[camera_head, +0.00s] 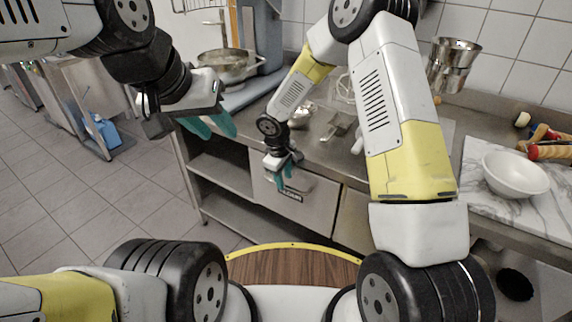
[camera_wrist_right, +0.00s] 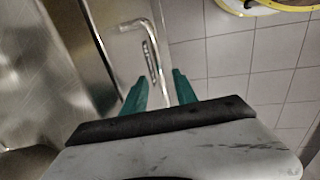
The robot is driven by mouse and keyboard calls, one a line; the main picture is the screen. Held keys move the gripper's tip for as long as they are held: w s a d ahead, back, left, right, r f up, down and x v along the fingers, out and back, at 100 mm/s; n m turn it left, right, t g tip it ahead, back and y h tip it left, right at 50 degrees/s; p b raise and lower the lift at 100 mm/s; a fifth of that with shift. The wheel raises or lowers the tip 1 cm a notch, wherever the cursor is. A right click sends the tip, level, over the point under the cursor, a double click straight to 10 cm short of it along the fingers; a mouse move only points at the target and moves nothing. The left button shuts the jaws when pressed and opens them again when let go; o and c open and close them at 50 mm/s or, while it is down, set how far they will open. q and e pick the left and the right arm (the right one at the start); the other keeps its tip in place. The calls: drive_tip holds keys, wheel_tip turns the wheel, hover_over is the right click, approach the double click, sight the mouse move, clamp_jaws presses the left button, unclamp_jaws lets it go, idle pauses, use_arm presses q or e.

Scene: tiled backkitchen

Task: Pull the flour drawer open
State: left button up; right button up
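The drawer (camera_head: 318,214) has a pale metal front with a dark label and sits under the steel counter; its front looks flush with the cabinet. My right gripper (camera_head: 281,183) is at the upper left part of this front and partly hides the handle. In the right wrist view, the bent metal handle (camera_wrist_right: 149,42) runs down toward the gap between the teal fingers of my right gripper (camera_wrist_right: 160,78). These fingers are apart; I cannot tell whether they touch the handle. My left gripper (camera_head: 212,128) is open and empty, left of the counter.
The counter (camera_head: 335,160) holds utensils and metal containers (camera_head: 452,62). A white bowl (camera_head: 515,175) stands on a marble board at the right. An open shelf (camera_head: 222,173) is left of the drawer.

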drive_tip(key=shift+w+d+f, duration=0.1)
drive_tip(key=shift+w+f, duration=0.1)
drive_tip(key=shift+f, duration=0.8)
drive_tip(key=shift+c, duration=0.4)
clamp_jaws()
idle(0.4)
